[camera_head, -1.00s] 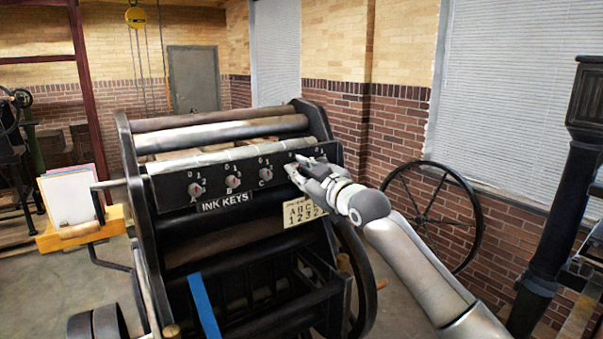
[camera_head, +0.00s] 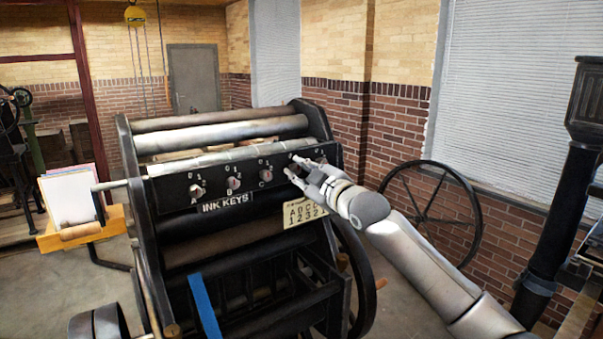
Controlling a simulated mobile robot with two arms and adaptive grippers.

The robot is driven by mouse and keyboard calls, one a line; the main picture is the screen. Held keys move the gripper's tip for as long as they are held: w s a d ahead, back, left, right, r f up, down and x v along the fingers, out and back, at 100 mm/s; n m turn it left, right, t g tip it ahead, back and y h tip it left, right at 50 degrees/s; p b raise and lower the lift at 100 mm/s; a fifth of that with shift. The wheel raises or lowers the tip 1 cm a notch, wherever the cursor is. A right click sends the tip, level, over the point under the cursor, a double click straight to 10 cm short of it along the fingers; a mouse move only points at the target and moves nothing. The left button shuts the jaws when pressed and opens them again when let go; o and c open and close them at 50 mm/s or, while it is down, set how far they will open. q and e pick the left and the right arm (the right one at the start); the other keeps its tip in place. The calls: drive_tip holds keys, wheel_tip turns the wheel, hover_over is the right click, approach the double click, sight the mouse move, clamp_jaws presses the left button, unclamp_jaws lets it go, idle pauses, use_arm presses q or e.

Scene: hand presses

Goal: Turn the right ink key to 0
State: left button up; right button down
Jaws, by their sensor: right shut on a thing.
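Ink key A (camera_head: 196,190), ink key B (camera_head: 233,183) and ink key C (camera_head: 265,175) show as small pale knobs under 0, 1 and 2 marks. The right ink key is at the panel's right end, mostly hidden by my right gripper (camera_head: 295,167). That gripper is shut on the right ink key, with one finger above and one below. The key's pointer cannot be read. My left gripper is not in view.
The press rollers (camera_head: 220,133) lie behind the panel. A yellowish letter plate (camera_head: 300,213) hangs below the gripper. A large spoked wheel (camera_head: 432,210) stands at the right, near my right arm. A paper tray (camera_head: 82,232) is at the left.

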drive_tip(key=c, duration=1.3)
unclamp_jaws()
drive_tip(key=v, duration=1.2)
drive_tip(key=shift+f, duration=0.1)
